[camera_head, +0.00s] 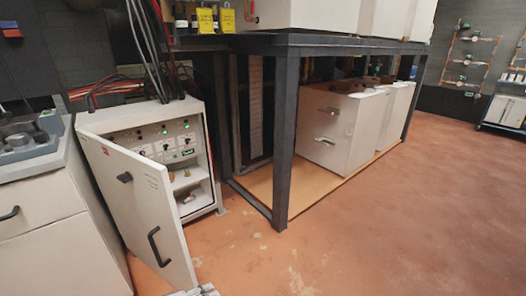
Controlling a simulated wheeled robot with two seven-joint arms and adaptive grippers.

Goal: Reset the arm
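Neither of my grippers can be made out in the head view. A small pale grey piece shows at the bottom edge, left of centre, too cut off to identify. A white control cabinet (203,196) stands on the floor at the left. Its door (139,208) is swung open toward me, with a black handle on it. Inside, a panel (165,140) carries knobs and small green lights, and a few small things lie on the shelves below.
A dark metal frame (286,130) with white units (341,127) on its lower board stands right of the cabinet. A grey drawer unit (45,235) is at the far left. Black cables (152,50) run down to the cabinet top. The reddish floor (400,220) is clear at the right.

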